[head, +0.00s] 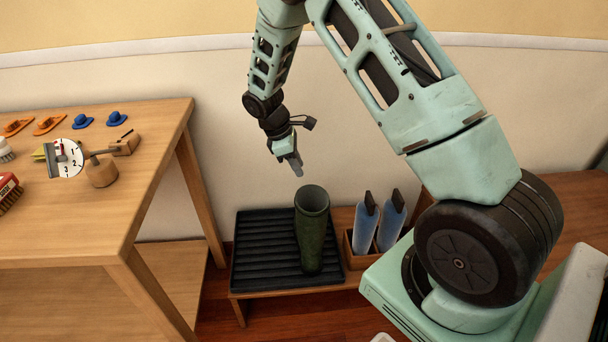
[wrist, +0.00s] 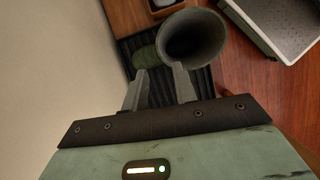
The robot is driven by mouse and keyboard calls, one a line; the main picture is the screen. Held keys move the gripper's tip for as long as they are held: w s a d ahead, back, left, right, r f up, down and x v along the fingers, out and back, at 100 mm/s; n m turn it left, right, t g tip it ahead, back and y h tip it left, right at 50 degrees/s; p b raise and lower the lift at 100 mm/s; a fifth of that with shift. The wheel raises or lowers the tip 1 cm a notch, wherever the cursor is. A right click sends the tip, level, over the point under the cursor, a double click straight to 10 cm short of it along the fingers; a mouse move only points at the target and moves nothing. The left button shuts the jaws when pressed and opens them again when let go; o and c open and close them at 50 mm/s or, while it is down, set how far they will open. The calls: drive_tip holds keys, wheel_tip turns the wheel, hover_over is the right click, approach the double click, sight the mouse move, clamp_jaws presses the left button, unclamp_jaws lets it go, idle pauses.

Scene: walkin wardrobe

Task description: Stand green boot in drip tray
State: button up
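The green boot (head: 312,240) stands upright on the right part of the black ribbed drip tray (head: 262,252), its round opening facing up. In the wrist view the boot's dark opening (wrist: 193,38) is just beyond my fingertips, with the green foot part to its left. My gripper (head: 296,164) points down above the boot's rim and looks apart from it. In the wrist view my gripper (wrist: 160,76) has its two fingers spread with nothing held between them. The boot's sole is hidden from view.
The tray rests on a low wooden bench (head: 295,290). Right of it, a wooden box (head: 362,258) holds two blue bottle-like items (head: 364,228). A wooden table (head: 110,205) with small objects stands at left. The wall is close behind.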

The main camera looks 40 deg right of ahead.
drive_tip(key=s+a+r+y, duration=0.1)
drive_tip(key=s+a+r, duration=0.25)
drive_tip(key=a, duration=0.25)
drive_tip(key=s+a+r+m+t, duration=0.1)
drive_tip(key=s+a+r, duration=0.1)
drive_tip(key=a+r, duration=0.3)
drive_tip(key=s+a+r+y, duration=0.1)
drive_tip(key=s+a+r, duration=0.15)
drive_tip(key=a, duration=0.45)
drive_tip(key=s+a+r, duration=0.2)
drive_tip(key=s+a, duration=0.1)
drive_tip(key=s, duration=0.4)
drive_tip(key=s+a+r+m+t+y, duration=0.1)
drive_tip(key=s+a+r, duration=0.1)
drive_tip(key=s+a, duration=0.2)
drive_tip(key=s+a+r+y, duration=0.1)
drive_tip(key=s+a+r, duration=0.1)
drive_tip(key=s, duration=0.8)
drive_tip(key=shift+s+a+r+m, duration=0.15)
drive_tip(key=shift+s+a+m, duration=0.15)
drive_tip(key=shift+a, duration=0.5)
drive_tip(key=shift+w, duration=0.1)
wheel_tip(320, 180, up, 17)
drive_tip(key=p, duration=1.7)
